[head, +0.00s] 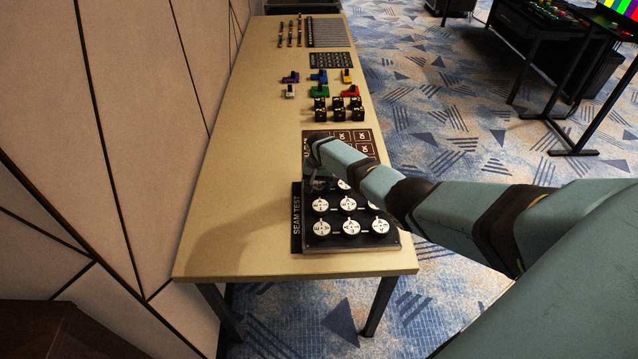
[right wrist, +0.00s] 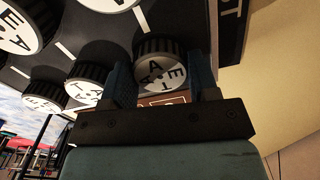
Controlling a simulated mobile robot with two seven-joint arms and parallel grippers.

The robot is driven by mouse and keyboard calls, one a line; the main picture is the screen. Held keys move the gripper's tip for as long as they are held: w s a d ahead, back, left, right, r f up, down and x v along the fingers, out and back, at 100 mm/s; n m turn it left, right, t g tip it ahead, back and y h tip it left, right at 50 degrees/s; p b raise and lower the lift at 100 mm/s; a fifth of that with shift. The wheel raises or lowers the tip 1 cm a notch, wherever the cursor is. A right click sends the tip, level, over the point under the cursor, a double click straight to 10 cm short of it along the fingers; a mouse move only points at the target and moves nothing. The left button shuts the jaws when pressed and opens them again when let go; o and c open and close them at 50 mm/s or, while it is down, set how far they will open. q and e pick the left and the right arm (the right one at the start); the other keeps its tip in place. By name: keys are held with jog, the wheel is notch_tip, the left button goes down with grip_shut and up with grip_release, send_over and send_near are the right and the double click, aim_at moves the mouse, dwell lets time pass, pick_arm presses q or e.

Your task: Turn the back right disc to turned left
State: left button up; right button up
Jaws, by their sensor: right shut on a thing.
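The panel (head: 298,243) lies on the near end of the table, with black knurled discs in rows, each with a white lettered face. Its SEAM TEST label runs along the left edge. My right gripper (head: 318,184) is over the far left corner of the disc rows in the head view, and the arm hides the disc there. In the right wrist view my right gripper (right wrist: 163,82) has a finger on each side of this back right disc (right wrist: 160,70) and is shut on it. Its face shows black letters, seen at a slant. My left gripper is not in view.
Other discs stand close by, such as a front disc (head: 321,228) and a neighbour (right wrist: 88,85). Behind the panel are a dark card board (head: 352,137), black blocks (head: 338,112) and coloured levers (head: 318,78). The table (head: 240,200) is bare to the left.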

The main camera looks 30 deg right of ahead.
aim_at(319, 184)
jog(key=shift+w+r, duration=0.1)
jog(key=o, duration=0.9)
jog(key=shift+r, duration=0.2)
notch_tip(319, 184, up, 13)
jog(key=shift+r+p, duration=0.15)
jog(key=shift+p, duration=0.8)
